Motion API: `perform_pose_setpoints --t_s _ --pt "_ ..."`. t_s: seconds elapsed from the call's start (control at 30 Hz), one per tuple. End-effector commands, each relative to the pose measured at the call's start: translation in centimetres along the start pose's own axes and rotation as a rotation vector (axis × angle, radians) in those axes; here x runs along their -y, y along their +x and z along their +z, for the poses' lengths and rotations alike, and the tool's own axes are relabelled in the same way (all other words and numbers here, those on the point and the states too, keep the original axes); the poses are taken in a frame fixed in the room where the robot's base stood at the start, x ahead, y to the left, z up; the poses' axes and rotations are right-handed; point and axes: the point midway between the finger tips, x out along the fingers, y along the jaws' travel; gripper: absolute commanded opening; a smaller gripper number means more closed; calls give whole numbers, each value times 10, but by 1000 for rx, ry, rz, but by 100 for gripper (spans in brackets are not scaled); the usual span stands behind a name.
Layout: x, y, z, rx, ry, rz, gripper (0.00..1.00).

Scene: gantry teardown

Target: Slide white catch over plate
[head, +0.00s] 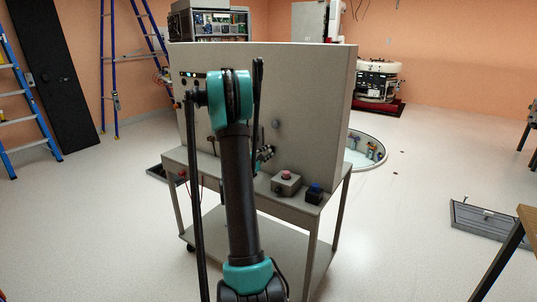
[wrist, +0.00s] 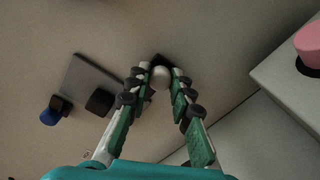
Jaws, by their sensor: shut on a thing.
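My gripper (wrist: 160,82) is shut on a small round white knob, which looks like the white catch (wrist: 160,76), in the wrist view. A dark piece sits just behind the knob, against the beige panel. A flat grey plate (wrist: 88,75) is on the panel to the left, apart from the fingertips in the picture. A black knob (wrist: 100,102) overlaps the plate's lower part. In the head view my gripper (head: 268,153) is at the panel, partly behind my arm. The catch and plate cannot be made out there.
The upright panel (head: 315,100) stands on a cart (head: 320,207). A box with a pink button (head: 286,175) and a box with a blue top (head: 315,190) stand on its shelf. The pink button (wrist: 308,42) is close at right in the wrist view.

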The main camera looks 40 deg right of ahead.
Motion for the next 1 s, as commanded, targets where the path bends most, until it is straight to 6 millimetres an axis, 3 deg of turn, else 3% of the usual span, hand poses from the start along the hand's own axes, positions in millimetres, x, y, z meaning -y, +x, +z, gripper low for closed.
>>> perform_pose_setpoints --t_s 0.1,0.33,0.37,0.53,0.83,1.0 --pt "-7 -1 -15 -5 0 1 0" --pt "-8 -1 -17 -7 0 2 0" --pt "-8 -1 -17 -7 0 2 22" --pt "-7 -1 -16 -5 0 2 43" --pt "-7 -2 -15 -4 0 1 43" --pt "-7 -18 -16 -5 0 2 43"
